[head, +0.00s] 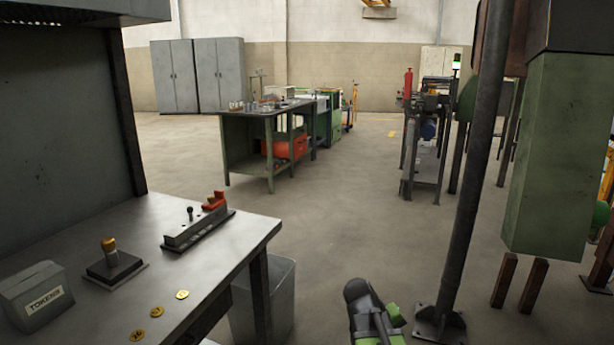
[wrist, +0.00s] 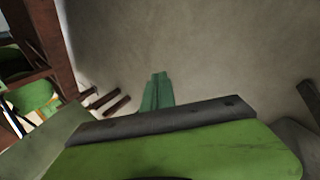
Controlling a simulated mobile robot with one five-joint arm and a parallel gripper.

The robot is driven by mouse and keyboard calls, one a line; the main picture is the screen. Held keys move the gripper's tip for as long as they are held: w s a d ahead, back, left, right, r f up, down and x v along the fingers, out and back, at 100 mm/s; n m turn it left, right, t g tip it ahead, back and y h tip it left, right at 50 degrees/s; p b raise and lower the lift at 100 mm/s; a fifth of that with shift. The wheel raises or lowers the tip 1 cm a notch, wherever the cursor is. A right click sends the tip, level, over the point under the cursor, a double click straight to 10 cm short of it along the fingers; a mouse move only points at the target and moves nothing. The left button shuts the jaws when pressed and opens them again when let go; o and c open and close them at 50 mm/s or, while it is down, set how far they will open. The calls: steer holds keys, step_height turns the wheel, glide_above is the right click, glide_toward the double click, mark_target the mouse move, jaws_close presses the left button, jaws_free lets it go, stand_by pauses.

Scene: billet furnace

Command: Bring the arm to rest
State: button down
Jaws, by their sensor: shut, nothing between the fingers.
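My gripper (wrist: 159,77) shows in the wrist view as two green fingers side by side, closed together, with nothing between them. It points out over bare concrete floor and touches nothing that I can see. In the head view a dark and green part of my arm (head: 370,312) shows at the bottom, right of the workbench (head: 225,240). It is over the floor and apart from the bench. The fingers cannot be made out in the head view.
On the bench are a token box (head: 38,296), a yellow-knobbed lever (head: 110,258), a red-handled control block (head: 198,220) and brass tokens (head: 182,294). A grey bin (head: 277,290) stands beside it. A dark post (head: 478,160) rises right of my arm. The middle floor is clear.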

steer(key=s+a+f+m+y, duration=0.1)
steer(key=s+a+f+y, duration=0.15)
steer(key=a, duration=0.45)
steer(key=s+a+f+y, duration=0.1)
steer(key=a+y, duration=0.3)
steer(key=a, duration=0.3)
step_height(320, 180, up, 28)
steer(key=p, duration=2.8)
steer(key=shift+d, duration=0.1)
steer(key=shift+d, duration=0.1)
